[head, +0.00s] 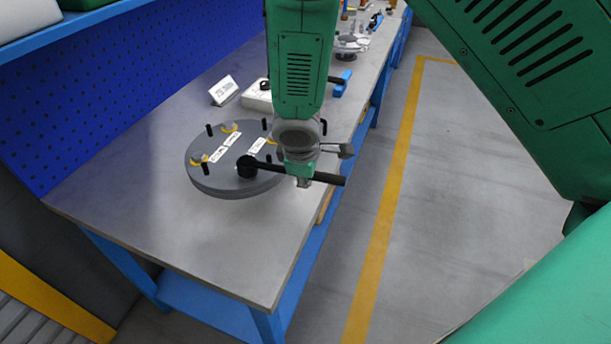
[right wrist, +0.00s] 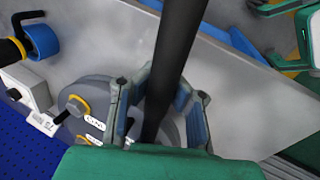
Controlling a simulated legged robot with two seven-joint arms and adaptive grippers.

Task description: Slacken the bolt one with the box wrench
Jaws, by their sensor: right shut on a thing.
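The flanged shell, a round grey disc (head: 222,186), lies on the workbench. My right gripper (head: 302,178) is shut on the wrench handle. In the right wrist view the handle (right wrist: 180,50) passes between the fingers (right wrist: 158,100).
The grey bench top (head: 130,185) is clear left of and in front of the disc. A white sign (head: 223,90) and a pale box (head: 257,97) stand behind it. A blue pegboard (head: 120,80) borders the left.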

